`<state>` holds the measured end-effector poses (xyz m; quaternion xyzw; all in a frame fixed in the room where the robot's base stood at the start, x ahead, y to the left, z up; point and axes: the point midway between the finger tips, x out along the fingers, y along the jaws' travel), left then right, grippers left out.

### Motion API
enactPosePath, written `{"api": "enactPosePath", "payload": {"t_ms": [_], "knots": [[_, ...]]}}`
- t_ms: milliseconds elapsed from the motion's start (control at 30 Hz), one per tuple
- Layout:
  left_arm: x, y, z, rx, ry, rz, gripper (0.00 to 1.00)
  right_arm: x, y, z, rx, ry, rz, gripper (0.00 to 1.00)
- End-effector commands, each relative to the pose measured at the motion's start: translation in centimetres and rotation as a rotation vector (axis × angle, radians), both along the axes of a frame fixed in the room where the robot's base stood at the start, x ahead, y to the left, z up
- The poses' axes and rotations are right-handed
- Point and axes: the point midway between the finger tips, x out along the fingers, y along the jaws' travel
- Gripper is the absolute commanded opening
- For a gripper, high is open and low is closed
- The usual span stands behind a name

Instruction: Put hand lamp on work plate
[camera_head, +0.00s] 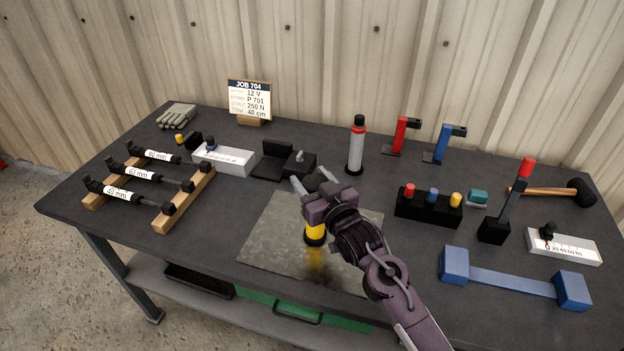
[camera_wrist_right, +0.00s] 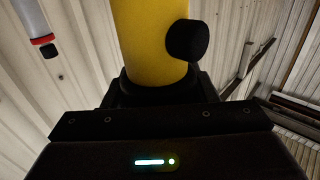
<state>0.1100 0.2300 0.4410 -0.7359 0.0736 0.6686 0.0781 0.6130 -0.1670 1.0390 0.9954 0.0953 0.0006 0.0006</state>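The hand lamp (camera_head: 315,232) is a yellow cylinder with black ends. It is upright over the metal work plate (camera_head: 268,252), near its middle. Its reflection shows just below it, and I cannot tell whether its base touches the plate. My right gripper (camera_head: 315,188) is around the lamp's upper part and appears shut on it, hiding much of it. In the right wrist view the yellow lamp body (camera_wrist_right: 150,40), with a black side knob, stands between the dark fingers. My left gripper is not in view.
A black holder with coloured knobs (camera_head: 428,208) is to the right, a blue bar (camera_head: 512,283) at front right. A rack of labelled rods (camera_head: 178,207) is at left.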

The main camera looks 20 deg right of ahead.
Motion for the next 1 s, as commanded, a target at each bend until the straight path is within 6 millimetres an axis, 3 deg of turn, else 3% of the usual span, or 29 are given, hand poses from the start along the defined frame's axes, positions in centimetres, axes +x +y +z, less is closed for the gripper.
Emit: {"api": "enactPosePath", "payload": {"t_ms": [33, 167, 533, 667, 1000], "knots": [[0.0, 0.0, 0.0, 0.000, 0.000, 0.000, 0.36, 0.0, 0.0, -0.1, 0.000, 0.001, 0.000, 0.58], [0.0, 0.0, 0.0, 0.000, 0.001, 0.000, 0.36, 0.0, 0.0, 0.0, 0.000, 0.001, 0.000, 0.74], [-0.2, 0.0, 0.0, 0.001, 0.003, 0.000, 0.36, -0.3, 0.0, 0.2, 0.000, 0.001, 0.000, 0.74], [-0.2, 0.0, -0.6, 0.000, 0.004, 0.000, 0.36, -2.1, -0.4, 0.0, -0.001, 0.002, 0.000, 0.74], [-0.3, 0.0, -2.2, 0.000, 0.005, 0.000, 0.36, -8.9, -1.7, -0.1, -0.001, 0.004, 0.000, 0.74]]}}
